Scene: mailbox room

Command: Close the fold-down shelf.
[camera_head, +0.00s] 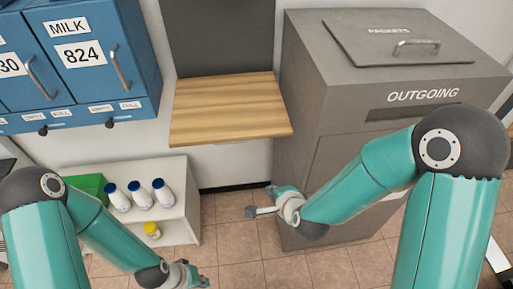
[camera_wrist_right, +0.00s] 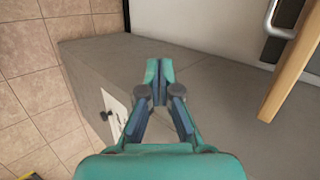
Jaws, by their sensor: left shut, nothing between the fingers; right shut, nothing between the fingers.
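The fold-down shelf (camera_head: 230,107) is a light wooden board on the back wall. It sticks out roughly level, below a dark grey panel (camera_head: 222,36). In the right wrist view the shelf's wooden edge (camera_wrist_right: 297,72) shows at the upper right. My right gripper (camera_head: 273,189) is below the shelf's front right corner, beside the grey outgoing box, and apart from the shelf. Its fingertips (camera_wrist_right: 159,69) are together and empty. My left gripper (camera_head: 192,274) is low at the bottom edge of the head view, shut and empty, well away from the shelf.
The grey outgoing box (camera_head: 350,150) stands right of the shelf, close to my right arm. Blue mailboxes (camera_head: 85,50) hang at the left. A white low shelf unit (camera_head: 180,210) holds several bottles and a green box (camera_head: 88,184). Tiled floor (camera_head: 235,240) is clear between.

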